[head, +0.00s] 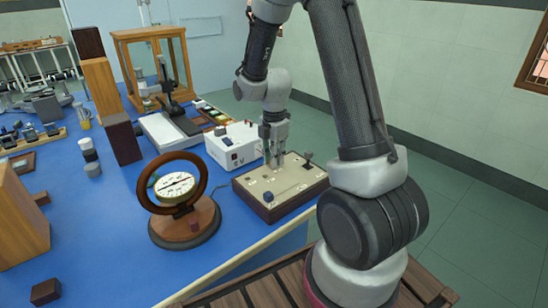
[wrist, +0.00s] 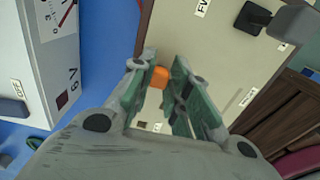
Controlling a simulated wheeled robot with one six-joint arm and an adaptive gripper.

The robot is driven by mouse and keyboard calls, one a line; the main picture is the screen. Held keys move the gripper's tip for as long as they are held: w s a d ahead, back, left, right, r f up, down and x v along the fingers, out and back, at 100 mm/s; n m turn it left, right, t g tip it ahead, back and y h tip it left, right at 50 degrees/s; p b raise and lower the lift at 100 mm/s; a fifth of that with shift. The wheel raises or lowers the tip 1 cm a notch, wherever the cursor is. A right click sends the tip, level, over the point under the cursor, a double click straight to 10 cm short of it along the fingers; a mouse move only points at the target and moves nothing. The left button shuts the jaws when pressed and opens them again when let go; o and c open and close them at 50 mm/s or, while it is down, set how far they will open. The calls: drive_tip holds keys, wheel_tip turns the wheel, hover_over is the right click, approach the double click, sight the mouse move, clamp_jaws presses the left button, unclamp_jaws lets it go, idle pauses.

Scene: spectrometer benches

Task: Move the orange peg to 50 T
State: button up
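The orange peg (wrist: 159,77) shows in the wrist view as a small block between my fingertips, over the cream top of a panel box. In the head view my gripper (head: 275,163) points straight down, low over the panel box (head: 262,184), and the peg cannot be made out there. The two green-padded fingers of my gripper (wrist: 160,70) stand on either side of the peg. I cannot tell whether they touch it. The panel carries small printed labels, but I cannot read a 50 T mark in either view.
A dark lever knob (head: 308,156) stands at the panel's far right corner, and a blue knob (head: 268,197) near its front. A white box (head: 235,147) stands close on the left. A wooden-ringed dial (head: 174,189) is farther left on the blue bench.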

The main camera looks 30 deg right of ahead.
drive_tip(key=o, duration=0.4)
wheel_tip(320, 180, up, 12)
idle(0.4)
idle(0.3)
